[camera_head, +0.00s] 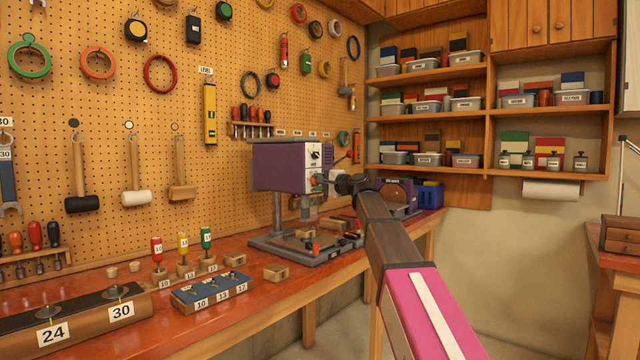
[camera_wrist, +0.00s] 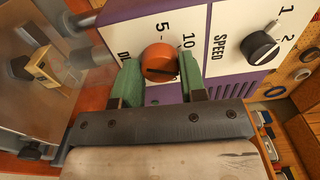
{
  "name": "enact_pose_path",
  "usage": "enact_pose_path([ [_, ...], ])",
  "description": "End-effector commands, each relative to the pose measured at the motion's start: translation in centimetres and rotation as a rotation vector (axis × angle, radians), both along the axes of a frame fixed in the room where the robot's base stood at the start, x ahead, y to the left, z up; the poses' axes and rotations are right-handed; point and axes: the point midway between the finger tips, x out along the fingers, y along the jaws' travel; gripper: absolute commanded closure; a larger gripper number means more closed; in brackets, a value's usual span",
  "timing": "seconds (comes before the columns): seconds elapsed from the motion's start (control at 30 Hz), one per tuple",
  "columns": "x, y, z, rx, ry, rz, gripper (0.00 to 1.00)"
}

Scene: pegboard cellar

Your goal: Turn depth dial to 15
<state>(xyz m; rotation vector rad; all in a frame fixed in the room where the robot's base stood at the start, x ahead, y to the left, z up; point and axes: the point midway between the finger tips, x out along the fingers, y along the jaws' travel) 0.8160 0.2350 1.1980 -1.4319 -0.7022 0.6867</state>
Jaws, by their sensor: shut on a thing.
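The drill press (camera_head: 280,168) stands on the red bench, with a purple body and a white front panel. In the wrist view the orange depth dial (camera_wrist: 160,63) sits on this white panel (camera_wrist: 150,15), with 5 and 10 visible beside it. No 15 can be seen, and the dial's label is mostly hidden behind a finger. The green fingers of my gripper (camera_wrist: 161,80) are on both sides of the dial and shut on it. In the head view my gripper (camera_head: 321,179) is at the press front and hides the dial.
A black speed dial (camera_wrist: 260,47) is on the same panel, close to the right finger. It also shows in the head view (camera_head: 314,154). A blue block with numbered holes (camera_head: 210,288) and colored-handled drivers stand left of the press. The floor right of the bench is clear.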

Motion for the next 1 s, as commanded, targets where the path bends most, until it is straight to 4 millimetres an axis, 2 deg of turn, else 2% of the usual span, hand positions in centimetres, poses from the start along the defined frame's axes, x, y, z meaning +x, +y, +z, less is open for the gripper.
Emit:
enact_pose_path([
  [0.3,-0.1,0.0,-0.1,-0.003,0.000,0.000,0.85],
  [0.33,-0.1,0.0,-0.1,-0.002,0.000,0.000,0.55],
  [0.4,-0.1,0.0,-0.1,-0.002,0.000,0.000,0.36],
  [0.77,-0.4,-0.4,-0.1,-0.001,0.000,0.000,0.36],
  [1.0,-2.8,-3.2,-0.2,0.000,0.000,-0.002,0.36],
])
